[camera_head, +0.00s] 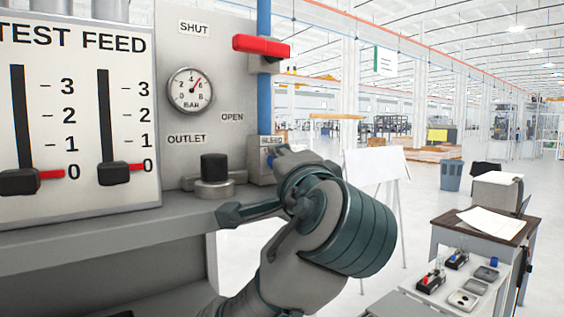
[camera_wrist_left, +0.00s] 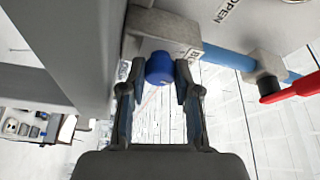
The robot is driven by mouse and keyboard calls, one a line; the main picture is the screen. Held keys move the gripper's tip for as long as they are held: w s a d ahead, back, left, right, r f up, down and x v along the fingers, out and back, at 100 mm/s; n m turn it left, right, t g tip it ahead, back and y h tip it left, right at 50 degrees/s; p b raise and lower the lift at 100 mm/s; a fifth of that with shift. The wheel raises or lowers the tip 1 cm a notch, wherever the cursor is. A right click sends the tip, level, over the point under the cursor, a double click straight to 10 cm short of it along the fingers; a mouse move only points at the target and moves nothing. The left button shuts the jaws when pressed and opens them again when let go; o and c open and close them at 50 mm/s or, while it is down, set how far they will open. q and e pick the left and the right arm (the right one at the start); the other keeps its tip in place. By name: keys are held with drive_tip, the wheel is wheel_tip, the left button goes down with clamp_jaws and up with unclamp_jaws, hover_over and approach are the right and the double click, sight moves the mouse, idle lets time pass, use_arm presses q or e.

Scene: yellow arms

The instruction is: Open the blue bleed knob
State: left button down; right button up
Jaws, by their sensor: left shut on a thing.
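The blue bleed knob (camera_wrist_left: 160,68) shows in the left wrist view on a grey block (camera_wrist_left: 158,32) at the lower end of the blue pipe. My left gripper (camera_wrist_left: 160,78) has one finger on each side of the knob and is shut on it. In the head view my left gripper (camera_head: 279,155) reaches the bleed block, just below its BLEED label (camera_head: 271,141). Only a sliver of the blue knob (camera_head: 271,159) shows there; the fingers hide the rest. My right gripper is in neither view.
Left of the knob on the panel are a black outlet knob (camera_head: 214,167), a pressure gauge (camera_head: 190,91) and two black sliders. A red lever (camera_head: 262,45) sits on the blue pipe (camera_head: 264,100) above. A grey shelf (camera_head: 110,232) runs below.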

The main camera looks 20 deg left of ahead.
use_arm(q)
drive_tip(key=m+g+p, duration=0.1)
drive_tip(key=m, duration=0.2)
drive_tip(key=shift+h, duration=0.4)
drive_tip(key=shift+w+m+g, duration=0.1)
drive_tip(key=shift+m+g, duration=0.2)
drive_tip(key=shift+m, duration=1)
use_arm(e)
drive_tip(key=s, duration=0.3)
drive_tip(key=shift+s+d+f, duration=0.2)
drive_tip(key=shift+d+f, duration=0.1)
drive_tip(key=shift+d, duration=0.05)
use_arm(q)
drive_tip(key=shift+g+h, duration=0.3)
drive_tip(key=shift+f, duration=0.1)
drive_tip(key=c, duration=1.1)
unclamp_jaws()
drive_tip(key=shift+c, duration=0.2)
drive_tip(key=o, duration=0.3)
drive_tip(key=shift+w, duration=0.2)
